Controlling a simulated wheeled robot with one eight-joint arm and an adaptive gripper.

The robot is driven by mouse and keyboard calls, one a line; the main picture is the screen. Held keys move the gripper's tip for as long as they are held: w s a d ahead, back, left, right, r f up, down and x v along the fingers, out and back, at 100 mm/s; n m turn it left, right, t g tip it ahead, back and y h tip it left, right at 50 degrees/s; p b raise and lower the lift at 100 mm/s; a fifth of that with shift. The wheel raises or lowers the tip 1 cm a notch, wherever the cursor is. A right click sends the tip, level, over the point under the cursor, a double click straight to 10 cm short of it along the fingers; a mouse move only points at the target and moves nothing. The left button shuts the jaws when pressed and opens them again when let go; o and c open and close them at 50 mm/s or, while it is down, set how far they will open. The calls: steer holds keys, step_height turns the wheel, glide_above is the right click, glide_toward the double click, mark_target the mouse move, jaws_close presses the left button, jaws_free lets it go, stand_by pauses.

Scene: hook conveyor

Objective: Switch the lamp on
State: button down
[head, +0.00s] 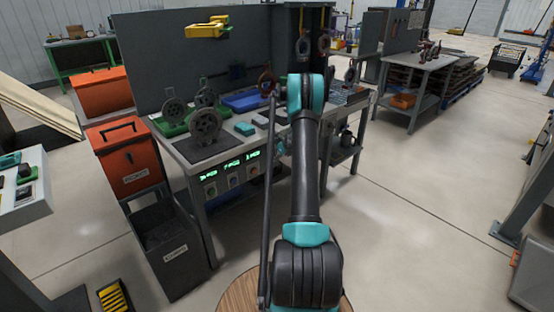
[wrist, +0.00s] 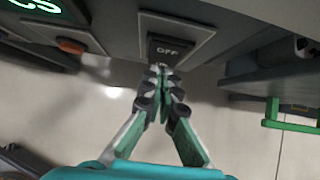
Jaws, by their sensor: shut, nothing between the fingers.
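A dark rocker switch (wrist: 172,47) marked OFF sits in a grey square plate on the bench's front panel, at the top middle of the wrist view. My gripper (wrist: 160,70) is shut and empty. Its fingertips point at the switch and overlap its lower edge in the picture; I cannot tell whether they touch it. In the head view my own arm hides the switch and most of the gripper. I cannot make out a lamp in either view.
An orange-red button (wrist: 70,45) sits on the panel left of the switch. The workbench (head: 205,152) carries dark round parts and a blue tray (head: 243,101). A red box (head: 125,160) and a dark bin (head: 170,245) stand at its left.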

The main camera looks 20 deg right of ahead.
steer(key=shift+w+a+f+t, duration=0.1)
steer(key=shift+w+t, duration=0.1)
steer(key=shift+t, duration=0.2)
steer(key=shift+r, duration=0.8)
